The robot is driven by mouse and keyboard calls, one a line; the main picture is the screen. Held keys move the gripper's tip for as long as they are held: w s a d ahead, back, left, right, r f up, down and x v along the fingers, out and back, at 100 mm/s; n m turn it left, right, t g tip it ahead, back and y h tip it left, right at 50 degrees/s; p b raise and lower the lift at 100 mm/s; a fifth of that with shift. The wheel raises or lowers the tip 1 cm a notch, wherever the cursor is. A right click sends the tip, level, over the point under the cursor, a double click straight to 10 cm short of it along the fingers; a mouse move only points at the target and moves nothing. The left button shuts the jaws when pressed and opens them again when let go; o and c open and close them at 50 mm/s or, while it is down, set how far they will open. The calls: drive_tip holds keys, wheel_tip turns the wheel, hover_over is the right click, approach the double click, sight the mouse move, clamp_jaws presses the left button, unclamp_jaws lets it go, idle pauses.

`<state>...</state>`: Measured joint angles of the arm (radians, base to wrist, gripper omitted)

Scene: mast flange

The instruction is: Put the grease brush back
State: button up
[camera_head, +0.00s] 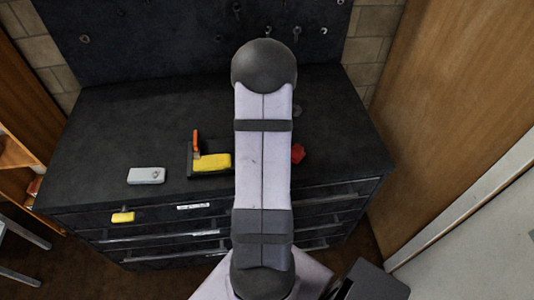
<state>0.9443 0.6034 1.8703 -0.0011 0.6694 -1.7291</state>
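An orange-handled tool (196,145), possibly the grease brush, stands tilted at the left of a small black holder or tray (190,172) on the dark workbench (110,120). A yellow block (212,162) sits right beside it in the same holder. I cannot make out bristles, so I cannot tell for sure which thing is the brush. My arm rises through the middle of the view and covers part of the bench. My gripper is not visible.
A light grey box (146,175) lies left of the holder. A red object (298,153) is partly hidden behind my arm. A yellow piece (122,217) shows at the drawer front. A dark pegboard (150,35) with tools stands behind. The bench's far left is clear.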

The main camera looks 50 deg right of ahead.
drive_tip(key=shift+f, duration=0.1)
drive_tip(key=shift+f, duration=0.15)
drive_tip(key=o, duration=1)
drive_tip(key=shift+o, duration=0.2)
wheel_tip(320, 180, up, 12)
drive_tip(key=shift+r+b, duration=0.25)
drive_tip(key=shift+b, duration=1)
